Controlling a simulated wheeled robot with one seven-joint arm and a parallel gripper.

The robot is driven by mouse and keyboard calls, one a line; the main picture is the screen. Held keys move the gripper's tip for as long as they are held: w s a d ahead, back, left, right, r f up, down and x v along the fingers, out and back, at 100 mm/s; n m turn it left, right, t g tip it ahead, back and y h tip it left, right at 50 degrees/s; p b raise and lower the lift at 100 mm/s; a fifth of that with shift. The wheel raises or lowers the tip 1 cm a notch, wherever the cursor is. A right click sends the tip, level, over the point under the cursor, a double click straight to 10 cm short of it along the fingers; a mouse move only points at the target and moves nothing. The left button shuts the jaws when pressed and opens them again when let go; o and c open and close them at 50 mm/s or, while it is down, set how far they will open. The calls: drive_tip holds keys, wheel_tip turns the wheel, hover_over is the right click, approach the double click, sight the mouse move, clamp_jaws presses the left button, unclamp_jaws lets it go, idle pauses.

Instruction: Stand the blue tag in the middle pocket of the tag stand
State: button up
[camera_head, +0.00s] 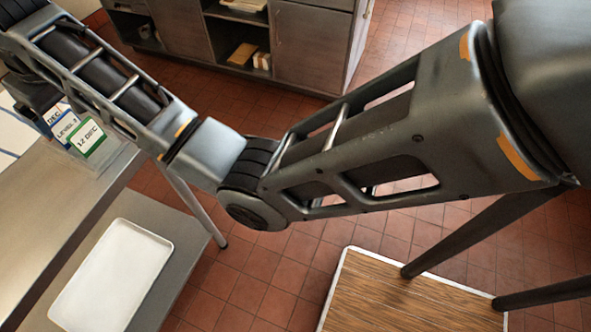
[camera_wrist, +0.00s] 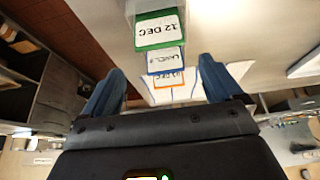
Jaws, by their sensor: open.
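The blue tag (camera_head: 66,127), partly readable as "LEVEL", stands between a green-edged "12 DEC" tag (camera_head: 88,138) and an orange-edged "DEC" tag (camera_head: 55,115). They are in a clear tag stand (camera_head: 113,160) on the grey counter at the left. In the wrist view the blue tag (camera_wrist: 165,59) again shows between the green tag (camera_wrist: 160,30) and the orange tag (camera_wrist: 168,79), upside down. It appears upright in the middle pocket; its lower part is hidden. My gripper (camera_wrist: 162,68) is open, one finger on each side of the tags, with visible gaps.
A white tray (camera_head: 112,272) lies on a lower grey surface in front of the stand. A wood-topped table (camera_head: 400,300) is at the bottom right. Grey cabinets (camera_head: 310,45) stand at the back. Open red tile floor lies between them. White paper lies beside the stand.

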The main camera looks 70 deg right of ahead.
drive_tip(key=s+f+t, duration=0.2)
drive_tip(key=s+f, duration=0.8)
drive_tip(key=f, duration=0.4)
drive_tip(key=s+f+t, duration=0.1)
drive_tip(key=s+f, duration=0.2)
drive_tip(key=s, duration=0.5)
drive_tip(key=s+f+t, duration=0.2)
drive_tip(key=s, duration=0.6)
drive_tip(key=s+r+t, duration=0.1)
drive_tip(key=s+r, duration=0.1)
drive_tip(key=s, duration=0.6)
drive_tip(key=s+r+t, duration=0.1)
drive_tip(key=s+r, duration=0.2)
drive_tip(key=s, duration=0.5)
drive_tip(key=s+r+t, duration=0.2)
drive_tip(key=s+r, duration=0.8)
drive_tip(key=r, duration=0.1)
drive_tip(key=shift+s+r+t, duration=0.3)
drive_tip(key=shift+r+t, duration=0.05)
drive_tip(key=shift+t, duration=0.05)
drive_tip(key=shift+f+b, duration=0.75)
drive_tip(key=shift+f, duration=0.05)
